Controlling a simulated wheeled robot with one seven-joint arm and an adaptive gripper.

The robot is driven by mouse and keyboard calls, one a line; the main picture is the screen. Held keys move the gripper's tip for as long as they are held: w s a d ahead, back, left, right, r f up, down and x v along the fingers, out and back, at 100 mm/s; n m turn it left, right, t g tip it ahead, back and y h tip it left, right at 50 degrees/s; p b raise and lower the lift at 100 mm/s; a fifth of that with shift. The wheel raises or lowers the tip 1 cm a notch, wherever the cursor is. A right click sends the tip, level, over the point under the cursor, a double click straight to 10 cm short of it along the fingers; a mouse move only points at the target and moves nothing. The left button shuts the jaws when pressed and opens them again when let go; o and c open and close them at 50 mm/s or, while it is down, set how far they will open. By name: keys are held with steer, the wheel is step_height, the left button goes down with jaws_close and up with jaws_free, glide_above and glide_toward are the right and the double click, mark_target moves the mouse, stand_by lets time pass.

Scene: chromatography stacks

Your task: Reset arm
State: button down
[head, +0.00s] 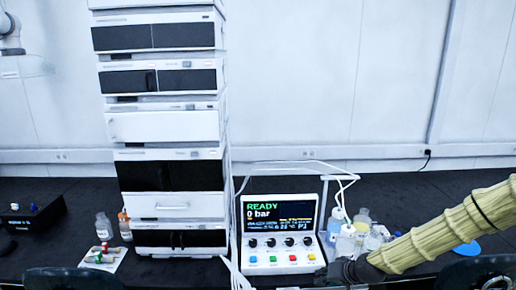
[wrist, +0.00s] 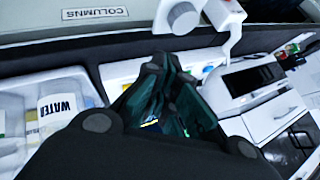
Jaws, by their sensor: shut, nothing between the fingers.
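My arm (head: 445,225), in a ribbed beige sleeve, reaches in from the right edge of the head view and slopes down to the left. My dark gripper (head: 335,272) is low in that view, in front of the bench bottles and just right of the control box, and its fingers are hard to make out there. In the wrist view my gripper (wrist: 164,62) is shut and empty, its dark green fingers meeting near the middle. What lies directly behind the fingers is partly hidden.
A tall chromatography stack (head: 168,125) stands left of the control box (head: 279,235), whose screen reads READY, 0 bar. Bottles (head: 362,218) stand right of it. A WATER bottle (wrist: 58,108) and a COLUMNS label (wrist: 95,13) show in the wrist view. Black bench (head: 410,195) lies clear behind my arm.

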steer(key=s+a+f+g+h, duration=0.1)
steer(key=s+a+f+g, duration=0.15)
steer(key=s+f, duration=0.65)
steer(key=s+a+f+g+h, duration=0.1)
steer(key=s+a+f, duration=0.35)
steer(key=s, duration=0.75)
steer(key=s+d+f+g+h, duration=0.1)
steer(key=s+d, duration=0.3)
steer(key=s, duration=0.8)
steer(key=s+d+f+n+g+h, duration=0.1)
steer(key=s+d+f, duration=0.3)
steer(key=s, duration=0.9)
steer(key=shift+s+f+g+h+b, duration=0.3)
steer(key=shift+g+h+b, duration=0.2)
steer(key=shift+h, duration=0.2)
steer(key=shift+w, duration=0.1)
